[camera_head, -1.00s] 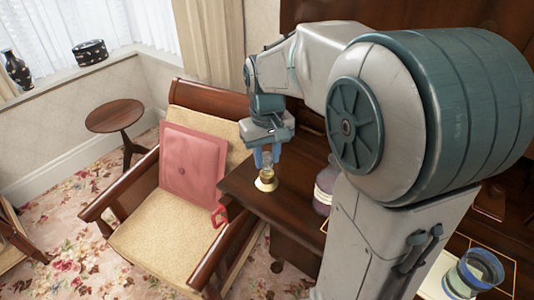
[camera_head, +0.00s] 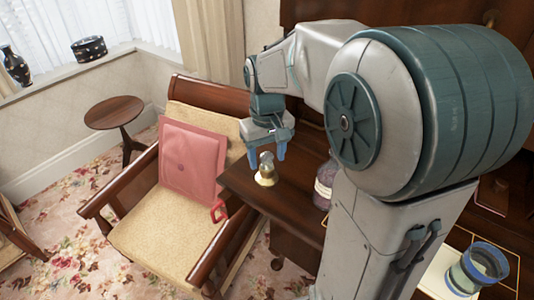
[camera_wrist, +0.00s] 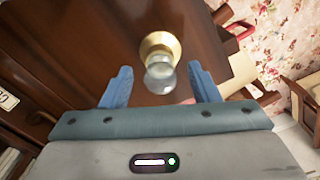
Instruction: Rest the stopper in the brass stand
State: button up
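The clear glass stopper (camera_head: 267,166) stands in the small round brass stand (camera_head: 265,182) on the dark wooden desk, near its left edge. In the wrist view the glass stopper (camera_wrist: 160,77) appears against the brass stand (camera_wrist: 158,42) and looks upright. Its lower end is hidden, so I cannot tell how deep it sits. My gripper (camera_head: 268,160) is just above the stopper, its blue fingers spread. In the wrist view my gripper (camera_wrist: 158,68) is open, with clear gaps between both fingers and the stopper.
A labelled bottle (camera_head: 323,186) stands right of the stand, close to my arm. An armchair (camera_head: 150,240) with a pink cushion (camera_head: 192,160) adjoins the desk. A glass jar (camera_head: 478,268) is at lower right.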

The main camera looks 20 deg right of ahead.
aim_at(267, 155)
notch_tip(267, 155, up, 14)
dwell(0.6)
jog(key=shift+s+f, duration=0.1)
jog(key=shift+f, duration=0.05)
